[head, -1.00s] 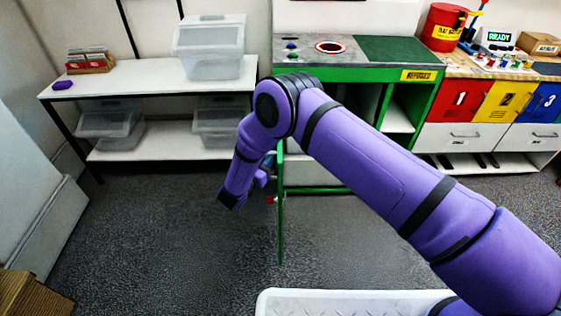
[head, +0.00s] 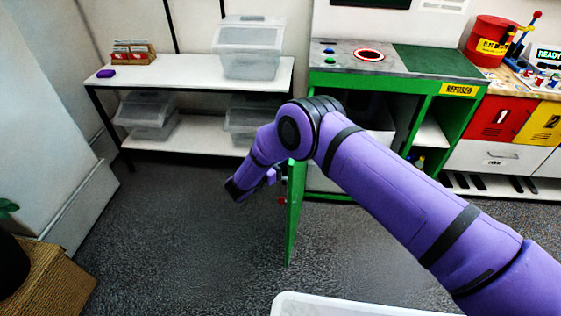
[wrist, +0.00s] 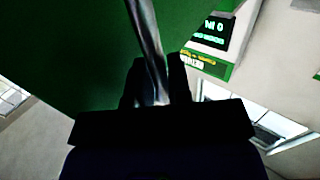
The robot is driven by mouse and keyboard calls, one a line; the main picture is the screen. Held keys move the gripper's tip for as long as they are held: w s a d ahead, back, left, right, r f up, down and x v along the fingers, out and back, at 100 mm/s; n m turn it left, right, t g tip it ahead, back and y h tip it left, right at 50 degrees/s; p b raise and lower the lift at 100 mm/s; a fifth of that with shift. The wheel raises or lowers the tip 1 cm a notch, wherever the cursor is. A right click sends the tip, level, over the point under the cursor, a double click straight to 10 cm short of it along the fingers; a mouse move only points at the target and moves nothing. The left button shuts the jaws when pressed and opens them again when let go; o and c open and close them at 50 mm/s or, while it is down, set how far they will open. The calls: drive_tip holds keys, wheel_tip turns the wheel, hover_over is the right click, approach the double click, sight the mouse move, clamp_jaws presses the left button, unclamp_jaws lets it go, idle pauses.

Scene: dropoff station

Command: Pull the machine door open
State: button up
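The machine (head: 345,92) is a green cabinet with a grey and green top, right of centre in the head view. Its green door (head: 294,215) stands swung out into the room, seen nearly edge-on, with the cabinet's interior exposed behind my arm. My gripper (head: 273,177) is at the door's left side, small and partly hidden by my wrist. In the wrist view the green door face (wrist: 75,50) fills the upper left. A grey metal door handle (wrist: 146,40) runs down between the dark fingers of my gripper (wrist: 160,90), which appear closed on it.
A white shelf table (head: 190,76) with clear bins (head: 250,52) stands at the back left. Drawers (head: 497,120) stand right of the machine. A cardboard box (head: 50,285) is at the lower left. The carpet (head: 185,225) left of the door is clear.

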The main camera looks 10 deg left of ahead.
drive_tip(key=shift+o, duration=1.4)
drive_tip(key=shift+w, duration=0.1)
drive_tip(key=v, duration=1.1)
